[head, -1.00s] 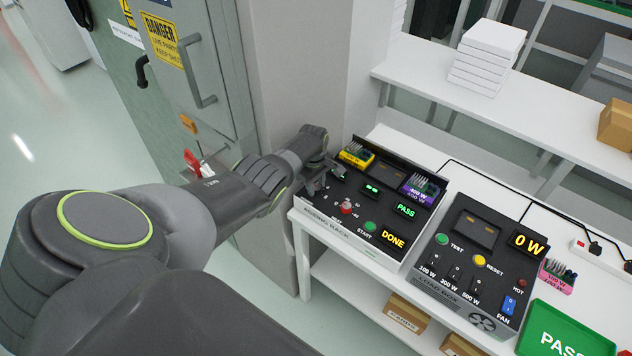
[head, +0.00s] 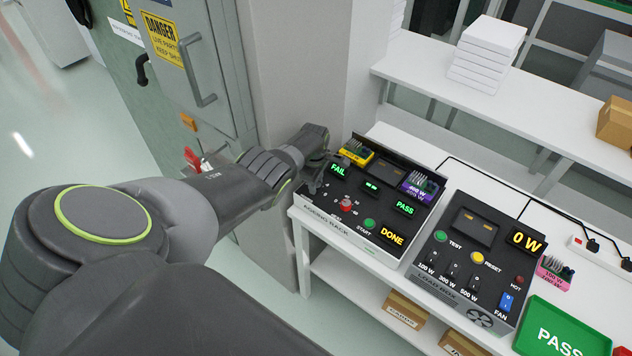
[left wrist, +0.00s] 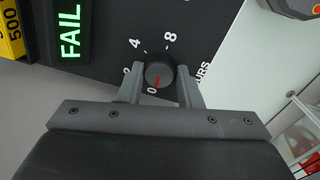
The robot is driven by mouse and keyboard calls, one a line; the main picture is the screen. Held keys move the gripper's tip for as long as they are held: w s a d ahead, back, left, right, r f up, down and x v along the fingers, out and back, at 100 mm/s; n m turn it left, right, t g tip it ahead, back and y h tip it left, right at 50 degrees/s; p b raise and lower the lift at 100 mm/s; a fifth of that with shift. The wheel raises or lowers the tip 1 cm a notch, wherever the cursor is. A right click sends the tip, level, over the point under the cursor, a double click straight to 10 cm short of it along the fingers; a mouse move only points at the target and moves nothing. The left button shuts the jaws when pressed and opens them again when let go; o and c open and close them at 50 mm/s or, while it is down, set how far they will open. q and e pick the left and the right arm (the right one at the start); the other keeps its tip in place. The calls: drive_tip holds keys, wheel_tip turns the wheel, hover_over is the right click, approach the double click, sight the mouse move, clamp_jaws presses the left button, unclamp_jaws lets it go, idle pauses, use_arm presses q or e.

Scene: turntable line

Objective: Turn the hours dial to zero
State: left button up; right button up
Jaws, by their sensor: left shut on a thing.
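The hours dial (left wrist: 160,76) is a dark round knob with a red pointer, seen in the left wrist view. Its pointer is aimed at the printed 0, with 4 and 8 on the far side and part of the word HOURS at right. My left gripper (left wrist: 158,86) is shut on it, one finger on each side. In the head view my left gripper (head: 313,183) is at the left edge of the aging rack (head: 335,232), and the dial is hidden there. My right gripper is not in view.
The rack also has a red knob (head: 346,203), a green start button (head: 369,224) and lit FAIL, PASS and DONE signs. A load box (head: 455,290) stands to its right. A grey cabinet (head: 190,60) and wall stand close behind my left arm.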

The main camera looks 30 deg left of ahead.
use_arm(q)
drive_tip(key=shift+w+r, duration=0.1)
drive_tip(key=o, duration=1)
drive_tip(key=shift+c, duration=0.2)
drive_tip(key=shift+r, duration=0.1)
drive_tip(key=shift+r+p, duration=0.55)
drive_tip(key=shift+r, duration=0.75)
wheel_tip(320, 180, up, 14)
drive_tip(key=s+b, duration=0.1)
drive_tip(key=shift+r, duration=0.25)
